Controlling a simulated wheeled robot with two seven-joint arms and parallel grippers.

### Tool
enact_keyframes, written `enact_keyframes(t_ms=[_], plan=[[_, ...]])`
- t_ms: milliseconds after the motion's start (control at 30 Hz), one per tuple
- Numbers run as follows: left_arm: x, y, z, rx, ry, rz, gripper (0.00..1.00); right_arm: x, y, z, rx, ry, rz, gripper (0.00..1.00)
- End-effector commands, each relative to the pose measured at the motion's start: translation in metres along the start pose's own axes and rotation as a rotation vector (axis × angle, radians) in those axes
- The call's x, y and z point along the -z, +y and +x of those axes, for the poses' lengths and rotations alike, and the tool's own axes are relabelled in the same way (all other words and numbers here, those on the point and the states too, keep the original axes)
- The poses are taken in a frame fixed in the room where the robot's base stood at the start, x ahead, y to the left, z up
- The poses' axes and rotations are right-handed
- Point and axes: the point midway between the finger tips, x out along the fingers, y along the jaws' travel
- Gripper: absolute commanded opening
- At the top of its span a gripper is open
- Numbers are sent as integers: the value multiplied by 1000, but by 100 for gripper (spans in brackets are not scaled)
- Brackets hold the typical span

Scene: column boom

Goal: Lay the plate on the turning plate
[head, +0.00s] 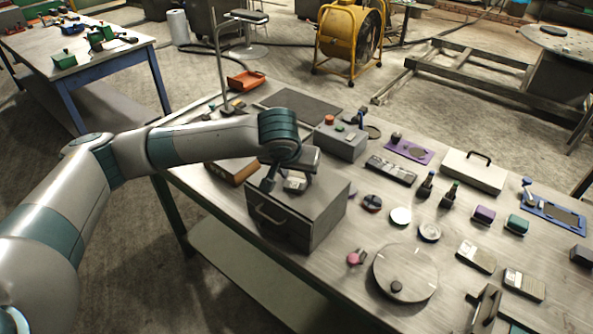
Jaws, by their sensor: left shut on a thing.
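My left gripper (289,179) is over the top of a grey box with a drawer handle (322,215). It is shut on a small pale grey plate-like piece (294,184), partly hidden by the fingers. Whether this piece touches the box top, I cannot tell. The turning plate (405,268) looks like the large, flat grey disc with a dark knob near its front edge. It lies on the table to the right of the box, apart from my gripper, and its top is otherwise bare. My right gripper is not in view.
A pink knob-like piece (355,258), a white disc (400,216) and a round dish (429,232) lie around the turning plate. Flat grey pieces (477,256) and a dark upright bracket (486,308) are to its right. A grey button box (341,140) stands behind the drawer box.

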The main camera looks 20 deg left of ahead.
Motion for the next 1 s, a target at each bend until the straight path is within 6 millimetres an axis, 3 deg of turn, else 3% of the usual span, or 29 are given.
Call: enact_keyframes(t_ms=[333,367,400,833,1000], plan=[[0,0,1,-1,3,0,0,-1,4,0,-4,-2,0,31],[-1,0,2,0,0,0,51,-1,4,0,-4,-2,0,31],[-1,0,2,0,0,0,60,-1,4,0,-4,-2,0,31],[0,0,0,0,1,0,62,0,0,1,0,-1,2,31],[0,0,-13,-1,3,0,62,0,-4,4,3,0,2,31]])
